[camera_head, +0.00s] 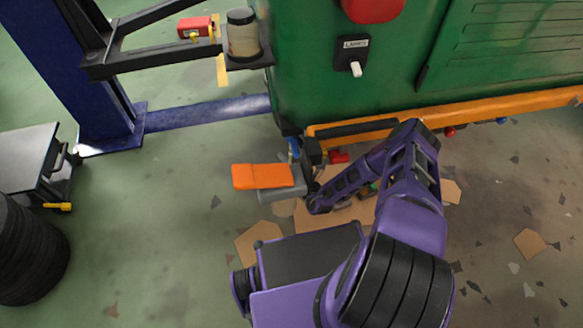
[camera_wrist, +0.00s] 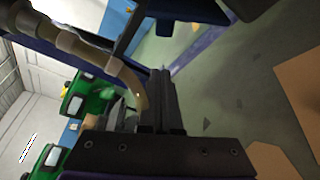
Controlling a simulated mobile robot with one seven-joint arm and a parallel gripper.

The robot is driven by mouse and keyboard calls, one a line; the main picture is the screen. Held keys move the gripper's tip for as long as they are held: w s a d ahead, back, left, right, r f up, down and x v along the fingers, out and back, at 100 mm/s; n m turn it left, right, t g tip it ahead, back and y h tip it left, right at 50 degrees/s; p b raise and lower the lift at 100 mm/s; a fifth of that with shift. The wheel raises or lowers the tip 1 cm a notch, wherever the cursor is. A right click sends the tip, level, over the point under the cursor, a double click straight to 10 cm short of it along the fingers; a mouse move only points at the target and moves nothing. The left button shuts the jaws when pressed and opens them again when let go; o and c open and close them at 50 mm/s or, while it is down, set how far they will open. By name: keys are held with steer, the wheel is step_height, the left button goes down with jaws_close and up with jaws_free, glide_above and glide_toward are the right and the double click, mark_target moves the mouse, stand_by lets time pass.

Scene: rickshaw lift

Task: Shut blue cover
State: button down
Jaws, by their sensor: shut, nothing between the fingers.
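A small blue piece (camera_head: 293,150), which may be the blue cover, shows at the lower left corner of the green vehicle in the head view. It is too small and partly hidden to tell how far open it is. My purple arm reaches down in front of the vehicle's orange lower beam, with its wrist end close to the right of the blue piece. In the wrist view my gripper (camera_wrist: 161,76) has its dark fingers together and empty. A beige curved hose-like part (camera_wrist: 125,75) lies left of the fingers. I cannot tell whether the gripper touches anything.
An orange flap (camera_head: 262,177) sits beside the blue piece. The green vehicle body (camera_head: 330,70) and orange beam (camera_head: 500,107) stand behind my arm. A blue lift post (camera_head: 75,70) with a black arm is at the left. Cardboard pieces (camera_head: 258,245) lie on open floor.

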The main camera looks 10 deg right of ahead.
steer(key=shift+w+d+r, duration=0.4)
steer(key=shift+d+r, duration=0.05)
steer(key=shift+d, duration=0.3)
steer(key=shift+w+d+r, duration=0.35)
steer(key=shift+d+r, duration=0.1)
steer(key=shift+d, duration=0.3)
